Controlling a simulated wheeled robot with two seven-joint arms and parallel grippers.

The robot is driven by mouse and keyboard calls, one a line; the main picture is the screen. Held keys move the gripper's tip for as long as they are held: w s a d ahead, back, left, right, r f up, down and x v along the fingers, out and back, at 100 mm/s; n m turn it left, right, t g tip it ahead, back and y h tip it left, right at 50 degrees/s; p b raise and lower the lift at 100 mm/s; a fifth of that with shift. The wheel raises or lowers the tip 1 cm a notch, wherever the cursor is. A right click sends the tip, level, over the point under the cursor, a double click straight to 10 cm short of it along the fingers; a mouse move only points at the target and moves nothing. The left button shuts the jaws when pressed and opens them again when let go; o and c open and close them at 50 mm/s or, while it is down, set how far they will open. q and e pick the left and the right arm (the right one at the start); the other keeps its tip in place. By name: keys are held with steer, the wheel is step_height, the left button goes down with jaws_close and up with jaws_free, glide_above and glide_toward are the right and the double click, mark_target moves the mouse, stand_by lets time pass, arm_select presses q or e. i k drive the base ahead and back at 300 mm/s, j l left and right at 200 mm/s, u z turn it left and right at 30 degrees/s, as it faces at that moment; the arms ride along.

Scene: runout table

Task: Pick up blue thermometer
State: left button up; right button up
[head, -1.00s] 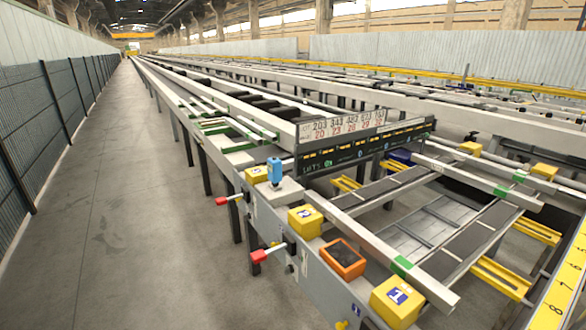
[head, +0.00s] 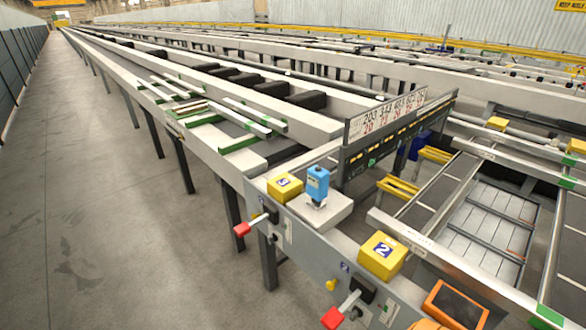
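The blue thermometer (head: 317,184) stands upright on a pale flat block (head: 328,211) at the near corner of the runout table (head: 330,238), right of centre in the head view. Neither of my grippers shows in the head view.
A yellow box marked 2 (head: 382,255) and an orange-framed device (head: 455,305) lie nearer on the table edge. Red-handled levers (head: 243,229) stick out from its side. A number board (head: 390,125) stands behind the thermometer. The floor (head: 130,220) to the left is clear.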

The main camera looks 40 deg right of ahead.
mark_target(317, 182)
steer(key=i+z, duration=0.15)
steer(key=i, duration=0.4)
steer(key=i+z, duration=0.15)
steer(key=i, duration=0.35)
steer(key=i+j+z, duration=0.1)
steer(key=i, duration=0.45)
steer(key=i+j+z, duration=0.15)
steer(key=i, duration=0.35)
steer(key=j, duration=0.1)
